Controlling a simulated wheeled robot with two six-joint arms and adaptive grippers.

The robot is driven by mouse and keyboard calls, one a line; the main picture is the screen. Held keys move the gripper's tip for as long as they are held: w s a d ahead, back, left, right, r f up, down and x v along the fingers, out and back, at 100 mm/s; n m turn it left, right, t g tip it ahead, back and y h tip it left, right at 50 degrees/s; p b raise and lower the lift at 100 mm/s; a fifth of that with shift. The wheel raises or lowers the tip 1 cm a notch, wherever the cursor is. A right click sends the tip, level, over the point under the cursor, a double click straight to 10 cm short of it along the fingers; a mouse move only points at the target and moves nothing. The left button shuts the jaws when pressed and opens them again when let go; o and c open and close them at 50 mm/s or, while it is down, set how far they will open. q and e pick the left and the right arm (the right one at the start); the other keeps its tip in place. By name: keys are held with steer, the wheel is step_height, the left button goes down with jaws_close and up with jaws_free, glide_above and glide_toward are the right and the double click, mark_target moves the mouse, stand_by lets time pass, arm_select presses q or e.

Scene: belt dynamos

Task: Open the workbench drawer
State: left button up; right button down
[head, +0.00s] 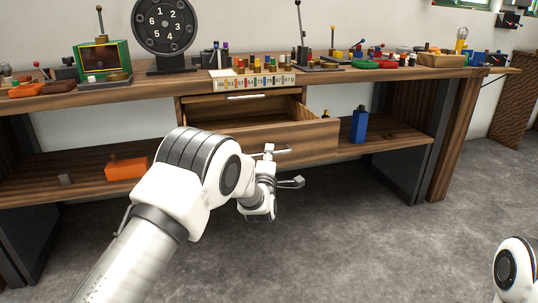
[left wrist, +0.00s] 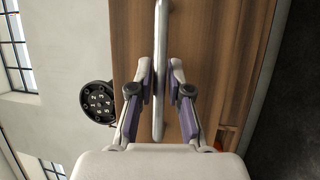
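The wooden workbench (head: 350,76) has a drawer (head: 310,138) that stands pulled out below the tabletop, and its inside looks empty. A pale bar handle (head: 284,151) is on its front, partly hidden by my left gripper (head: 284,168). In the left wrist view, the handle (left wrist: 161,40) runs between the two fingers of my left gripper (left wrist: 161,83), with small gaps seeming to show on both sides. The fingers look open around or just before the bar. My right gripper is not in view.
A closed upper drawer with its own handle (head: 247,97) sits above the open one. An orange block (head: 126,168) and a blue bottle (head: 359,125) stand on the lower shelf. A numbered dial (head: 164,24) stands on the crowded tabletop. The floor in front is clear.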

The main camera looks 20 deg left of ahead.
arm_select(q)
steer(key=v, duration=1.2)
steer(key=shift+f, duration=0.15)
